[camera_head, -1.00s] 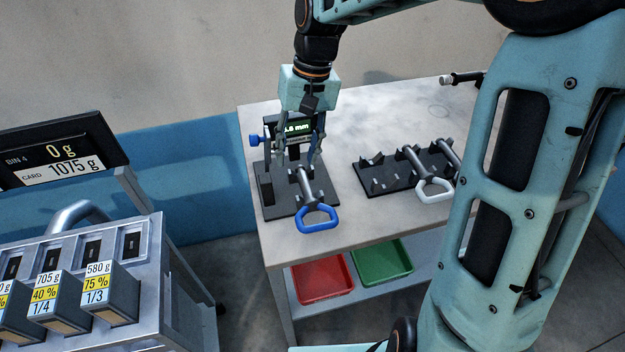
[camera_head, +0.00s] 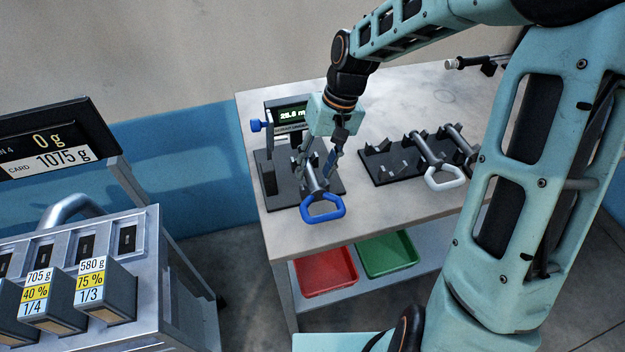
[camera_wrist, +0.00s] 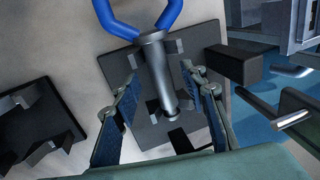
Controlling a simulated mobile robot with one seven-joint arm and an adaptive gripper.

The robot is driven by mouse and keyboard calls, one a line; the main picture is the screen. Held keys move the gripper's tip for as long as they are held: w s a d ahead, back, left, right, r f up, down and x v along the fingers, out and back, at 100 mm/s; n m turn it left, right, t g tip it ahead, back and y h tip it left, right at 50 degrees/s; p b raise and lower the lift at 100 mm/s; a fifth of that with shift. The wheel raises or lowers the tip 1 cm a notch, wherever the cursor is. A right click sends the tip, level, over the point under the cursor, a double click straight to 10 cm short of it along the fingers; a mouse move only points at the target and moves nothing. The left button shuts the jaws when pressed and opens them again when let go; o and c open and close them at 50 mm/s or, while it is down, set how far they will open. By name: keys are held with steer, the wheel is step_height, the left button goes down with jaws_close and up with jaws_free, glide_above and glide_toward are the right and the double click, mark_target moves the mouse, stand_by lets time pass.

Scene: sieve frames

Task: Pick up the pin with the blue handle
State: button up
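The pin with the blue handle (camera_head: 322,208) rests on the dark measuring stand (camera_head: 272,208) at the left of the table, its grey shaft running back under my gripper. My gripper (camera_head: 319,172) is open above the shaft, one finger on each side. In the wrist view the blue handle (camera_wrist: 140,18) is at the top and the grey shaft (camera_wrist: 158,72) points down between the two open fingers (camera_wrist: 162,98). The fingers appear clear of the shaft there.
A dark rack (camera_head: 380,172) with white-handled pins (camera_head: 445,178) stands to the right on the table (camera_head: 395,215). The stand's display (camera_head: 293,115) is behind my gripper. A red tray (camera_head: 325,270) and a green tray (camera_head: 387,255) sit on the lower shelf. A metal cart (camera_head: 130,225) is at left.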

steer(key=shift+x, duration=1.15)
jaws_close()
steer(key=shift+w+a, duration=0.1)
